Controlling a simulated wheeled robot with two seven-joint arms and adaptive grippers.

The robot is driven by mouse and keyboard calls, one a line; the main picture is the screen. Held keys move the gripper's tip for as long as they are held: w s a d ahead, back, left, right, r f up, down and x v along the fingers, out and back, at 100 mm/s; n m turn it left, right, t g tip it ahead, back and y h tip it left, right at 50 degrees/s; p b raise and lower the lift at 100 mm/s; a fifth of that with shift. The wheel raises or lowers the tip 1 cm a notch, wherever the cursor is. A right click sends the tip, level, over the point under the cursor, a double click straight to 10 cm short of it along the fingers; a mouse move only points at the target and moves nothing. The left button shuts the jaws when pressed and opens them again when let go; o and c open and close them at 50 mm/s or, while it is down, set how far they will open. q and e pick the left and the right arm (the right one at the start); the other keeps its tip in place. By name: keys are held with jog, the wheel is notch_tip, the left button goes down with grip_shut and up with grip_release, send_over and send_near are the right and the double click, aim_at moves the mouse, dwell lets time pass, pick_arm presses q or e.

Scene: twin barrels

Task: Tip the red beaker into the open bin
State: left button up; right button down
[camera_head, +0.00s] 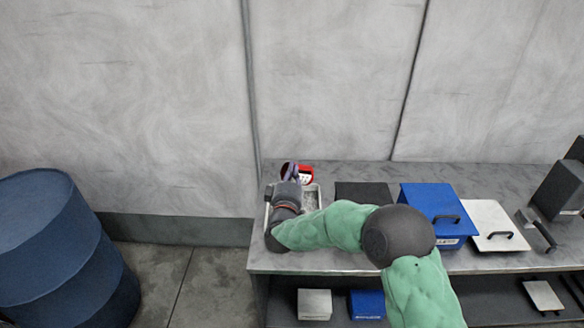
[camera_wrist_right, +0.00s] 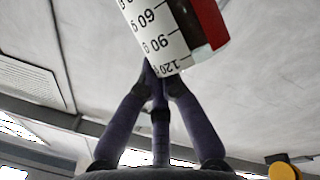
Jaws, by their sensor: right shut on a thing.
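The red beaker (camera_head: 306,174), with a white scale strip, is in my right gripper (camera_head: 290,172) above the back of the open bin (camera_head: 319,196). The bin is light grey and shallow, at the left end of the bench, partly hidden by my right arm. In the right wrist view the beaker (camera_wrist_right: 165,35) shows its printed numbers and a red side, cut off by the top edge. The purple fingers (camera_wrist_right: 158,85) of my right gripper are closed on it. The beaker looks tilted; its contents cannot be made out. My left gripper is not in view.
On the bench (camera_head: 335,262) are a dark flat panel (camera_head: 362,191), a blue box (camera_head: 430,203) with a handle, a white handled lid (camera_head: 490,218) and a dark block (camera_head: 562,190). Small boxes sit on the lower shelf. A blue barrel (camera_head: 55,245) stands at left.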

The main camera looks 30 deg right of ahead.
notch_tip(320, 180, up, 2)
jog(key=m+g+y+p, duration=0.1)
jog(key=m+g+p, duration=0.1)
jog(key=m+p, duration=0.2)
jog(key=shift+y+p, duration=0.4)
jog(key=shift+p, duration=0.9)
jog(key=shift+f+m, duration=0.1)
jog(key=shift+m, duration=0.2)
jog(key=shift+g+y+p, duration=0.3)
jog(key=shift+p, duration=0.05)
notch_tip(320, 180, up, 2)
jog(key=m+y+p, duration=0.1)
jog(key=p, duration=0.2)
jog(key=m+g+y+p, duration=0.1)
jog(key=m+p, duration=0.1)
jog(key=p, duration=0.1)
jog(key=shift+r+y, duration=0.25)
jog(key=shift+y, duration=0.05)
jog(key=shift+r+m+g+y+p, duration=0.1)
jog(key=shift+m+g+y+p, duration=0.2)
jog(key=shift+m+y+p, duration=0.1)
